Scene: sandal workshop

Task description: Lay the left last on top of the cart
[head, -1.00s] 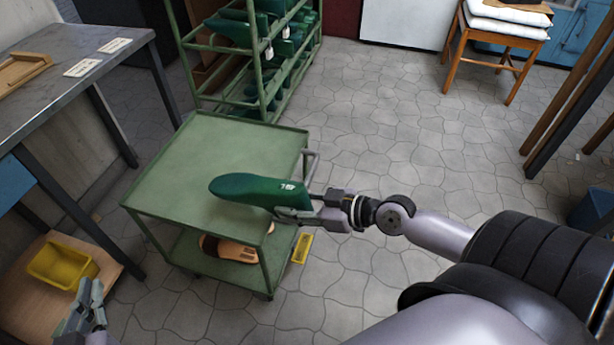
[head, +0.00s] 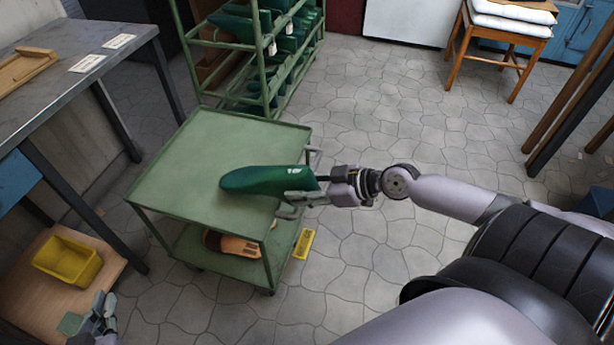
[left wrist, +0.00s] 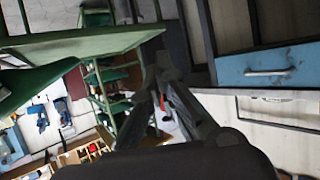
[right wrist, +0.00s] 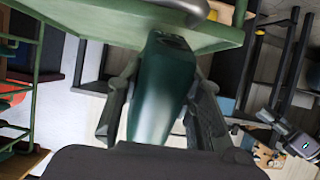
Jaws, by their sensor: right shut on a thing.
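The green last (head: 262,180) lies level, toe to the left, over the right part of the cart top (head: 215,150). I cannot tell if it touches the top. My right gripper (head: 308,188) is shut on its right end, at the cart's right edge. In the right wrist view, the last (right wrist: 165,85) sits between both fingers, close to the cart's edge (right wrist: 120,25). My left gripper (head: 104,302) is low at the left, away from the cart. Its fingers (left wrist: 158,72) converge with nothing held between them.
A green rack (head: 262,60) with more lasts stands behind the cart. The cart's lower shelf (head: 210,262) holds a brown item (head: 238,246). A steel table (head: 60,75) and a yellow bin (head: 68,260) are at the left. The cart top's left part is bare.

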